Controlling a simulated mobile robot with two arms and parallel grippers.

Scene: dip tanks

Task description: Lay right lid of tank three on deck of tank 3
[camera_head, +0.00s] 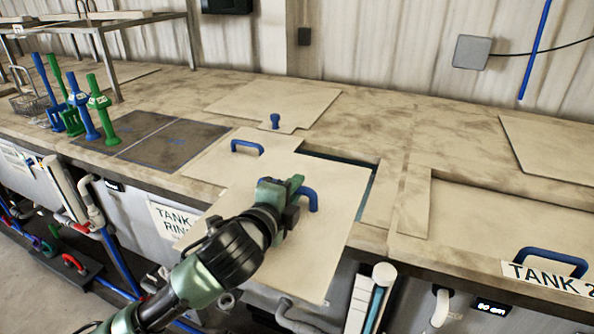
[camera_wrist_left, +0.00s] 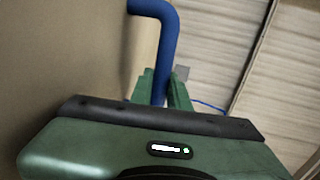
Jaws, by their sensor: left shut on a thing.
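My left gripper (camera_head: 296,190) is shut on the blue handle (camera_head: 312,198) of a beige square lid (camera_head: 325,238). The lid is raised and tilted over the front of a tank, and it hides much of the opening. A dark strip of the opening (camera_head: 367,192) shows at the lid's right edge. In the left wrist view, the handle (camera_wrist_left: 170,50) stands between the green fingers of the gripper (camera_wrist_left: 160,88). The other lid (camera_head: 212,166), with a blue handle, lies flat to the left. The beige deck (camera_head: 375,115) extends behind. My right gripper is not in view.
A flat panel with a blue knob (camera_head: 275,120) lies on the deck behind the opening. Tank 2's lid (camera_head: 500,225) lies at the right. The deck between the back panels looks clear.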

